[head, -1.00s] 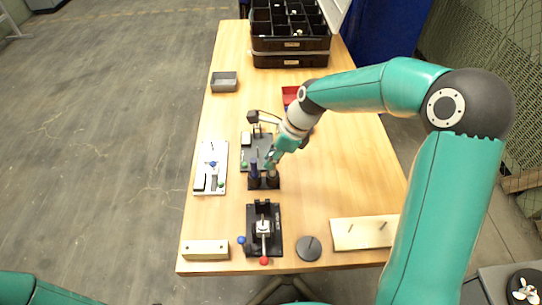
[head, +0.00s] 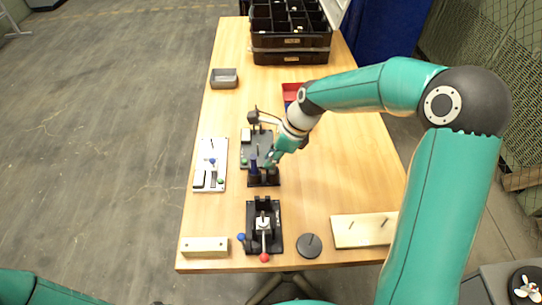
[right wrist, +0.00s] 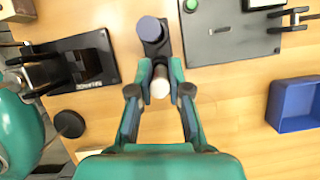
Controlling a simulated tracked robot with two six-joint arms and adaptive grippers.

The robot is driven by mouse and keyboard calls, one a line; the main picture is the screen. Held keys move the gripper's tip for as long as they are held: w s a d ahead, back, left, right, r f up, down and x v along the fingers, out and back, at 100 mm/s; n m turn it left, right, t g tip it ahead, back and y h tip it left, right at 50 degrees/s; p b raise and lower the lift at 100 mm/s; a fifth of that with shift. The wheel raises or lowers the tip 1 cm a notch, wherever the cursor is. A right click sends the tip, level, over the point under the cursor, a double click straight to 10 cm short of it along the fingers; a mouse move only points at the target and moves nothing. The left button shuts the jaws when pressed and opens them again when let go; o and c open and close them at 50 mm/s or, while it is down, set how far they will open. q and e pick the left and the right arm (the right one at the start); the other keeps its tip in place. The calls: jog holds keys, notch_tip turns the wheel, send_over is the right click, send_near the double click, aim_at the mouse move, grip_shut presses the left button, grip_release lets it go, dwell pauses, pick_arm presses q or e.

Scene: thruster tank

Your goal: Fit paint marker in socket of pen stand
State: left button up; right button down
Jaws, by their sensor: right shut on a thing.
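The pen stand (head: 264,181) is a small black block near the middle of the table. A dark blue marker (head: 254,167) stands upright in its left side; its round blue-grey top shows in the right wrist view (right wrist: 152,30). My right gripper (head: 269,162) is over the stand's right side. In the right wrist view my right gripper (right wrist: 160,84) is shut on the paint marker (right wrist: 160,88), whose pale round end shows between the fingers. The marker's lower end is hidden, so I cannot tell whether it is in the socket. My left gripper is out of view.
A black clamp fixture (head: 264,235) with a red knob stands in front of the stand. A grey plate (head: 257,147) lies just behind it, and a white board (head: 211,165) to the left. A blue bin (right wrist: 296,104) is at the right in the wrist view. Bare table lies right of the stand.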

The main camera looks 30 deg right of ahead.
jog(key=shift+f, duration=0.2)
dwell(0.5)
jog(key=c, duration=1)
grip_release()
jog(key=p+v, duration=0.1)
jog(key=v, duration=0.4)
jog(key=p+v, duration=0.2)
jog(key=v, duration=0.3)
jog(key=w+a+p+v, duration=0.1)
jog(key=v, duration=0.4)
jog(key=shift+s+r, duration=0.15)
jog(key=shift+r, duration=0.45)
